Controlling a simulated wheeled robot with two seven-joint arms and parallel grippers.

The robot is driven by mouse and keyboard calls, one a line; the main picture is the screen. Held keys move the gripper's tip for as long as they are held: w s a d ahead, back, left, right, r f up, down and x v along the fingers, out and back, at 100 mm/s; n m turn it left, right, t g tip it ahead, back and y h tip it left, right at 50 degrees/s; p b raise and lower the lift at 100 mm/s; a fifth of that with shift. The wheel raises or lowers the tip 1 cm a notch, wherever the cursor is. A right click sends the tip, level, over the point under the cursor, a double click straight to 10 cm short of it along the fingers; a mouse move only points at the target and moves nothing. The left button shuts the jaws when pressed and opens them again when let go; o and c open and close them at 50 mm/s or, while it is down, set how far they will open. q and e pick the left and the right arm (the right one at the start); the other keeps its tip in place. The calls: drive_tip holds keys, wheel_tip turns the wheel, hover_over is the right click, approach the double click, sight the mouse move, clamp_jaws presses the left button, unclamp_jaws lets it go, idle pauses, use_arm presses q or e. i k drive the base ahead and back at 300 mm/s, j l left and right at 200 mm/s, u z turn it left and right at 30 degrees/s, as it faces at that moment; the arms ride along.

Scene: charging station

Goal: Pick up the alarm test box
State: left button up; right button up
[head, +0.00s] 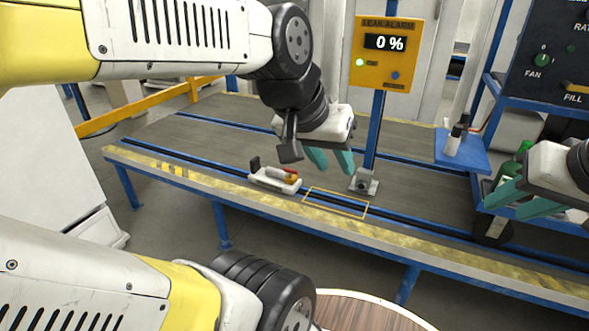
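A small white device (272,181) with a black upright part at its left end and a red and orange part at its right lies on the near side of the conveyor table. It may be the alarm test box; I see no label on it. My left gripper (331,163) hangs above the table, right of and above the device in the picture. Its teal fingers point down, apart, with nothing between them. My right gripper (513,205) is at the right edge, its teal fingers pointing left and apart, in front of a green bottle (516,163).
A yellow leak alarm panel (386,54) reading 0 % stands on a blue post (375,130) behind my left gripper. A yellow outlined rectangle (336,203) on the table is empty. A blue shelf (462,156) and a dark control panel (550,60) are at the right.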

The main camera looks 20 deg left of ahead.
sight(279, 180)
drive_tip(key=i+j+u, duration=0.2)
drive_tip(key=u, duration=0.9)
drive_tip(key=i+u, duration=0.4)
drive_tip(key=i+l+u, duration=0.3)
drive_tip(key=i+u, duration=0.15)
drive_tip(key=i, duration=0.15)
drive_tip(key=i+l, duration=0.2)
drive_tip(key=i, duration=0.2)
drive_tip(key=i+l, duration=0.25)
drive_tip(key=i+j+u, duration=0.05)
drive_tip(key=i, duration=0.05)
